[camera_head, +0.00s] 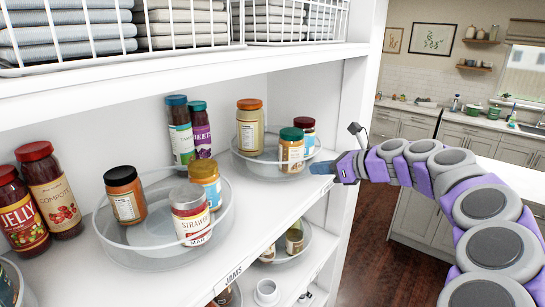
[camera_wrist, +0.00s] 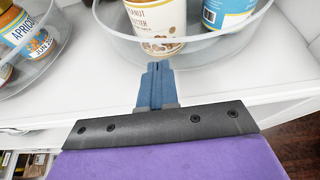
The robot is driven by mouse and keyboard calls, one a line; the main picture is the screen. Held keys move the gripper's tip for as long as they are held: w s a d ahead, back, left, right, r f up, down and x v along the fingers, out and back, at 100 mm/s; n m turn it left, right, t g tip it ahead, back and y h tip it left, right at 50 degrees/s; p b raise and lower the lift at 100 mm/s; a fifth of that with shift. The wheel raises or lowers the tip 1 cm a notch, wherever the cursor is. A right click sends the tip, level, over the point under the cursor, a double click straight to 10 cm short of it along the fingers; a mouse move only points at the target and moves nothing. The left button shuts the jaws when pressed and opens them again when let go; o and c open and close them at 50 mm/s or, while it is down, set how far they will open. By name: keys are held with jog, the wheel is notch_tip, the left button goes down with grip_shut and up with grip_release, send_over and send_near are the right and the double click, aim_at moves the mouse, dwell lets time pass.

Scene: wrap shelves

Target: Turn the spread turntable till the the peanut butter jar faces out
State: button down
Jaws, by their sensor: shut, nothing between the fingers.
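The spread turntable (camera_head: 252,166) is a clear round tray at the right end of the middle shelf. It holds an orange-lidded jar (camera_head: 250,130) at the back left, a green-lidded jar (camera_head: 292,155) at the front and a dark-red-lidded jar (camera_head: 304,128) at the right. In the wrist view, the peanut butter jar (camera_wrist: 158,18) stands just behind the clear wall, straight beyond my fingertips; it appears to be the green-lidded one. My gripper (camera_head: 322,167) is shut and empty at the turntable's front right rim. In the wrist view, its fingertips (camera_wrist: 160,68) overlap the wall; contact is unclear.
Another clear turntable (camera_head: 160,255) with several jars stands to the left. Two tall jars (camera_head: 180,130) stand behind, between the turntables. The shelf's white side panel (camera_head: 352,120) is close to my gripper on the right. More turntables sit on the shelf below.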

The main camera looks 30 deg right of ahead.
jog(key=shift+w+d, duration=0.1)
jog(key=shift+d, duration=0.25)
jog(key=shift+w+a+p, duration=0.25)
jog(key=shift+w+p, duration=0.05)
jog(key=shift+w+d+f, duration=0.1)
jog(key=shift+w+d, duration=0.25)
jog(key=shift+d, duration=0.3)
jog(key=shift+w+a+p, duration=0.1)
jog(key=shift+w+p, duration=0.05)
jog(key=shift+p, duration=0.15)
jog(key=shift+a, duration=0.15)
jog(key=shift+w+d+p, duration=0.15)
jog(key=shift+d+p, duration=0.2)
jog(key=shift+d, duration=0.2)
jog(key=shift+w+d+p, duration=0.15)
jog(key=shift+d+p, duration=0.2)
jog(key=shift+d, duration=0.6)
jog(key=shift+a, duration=0.15)
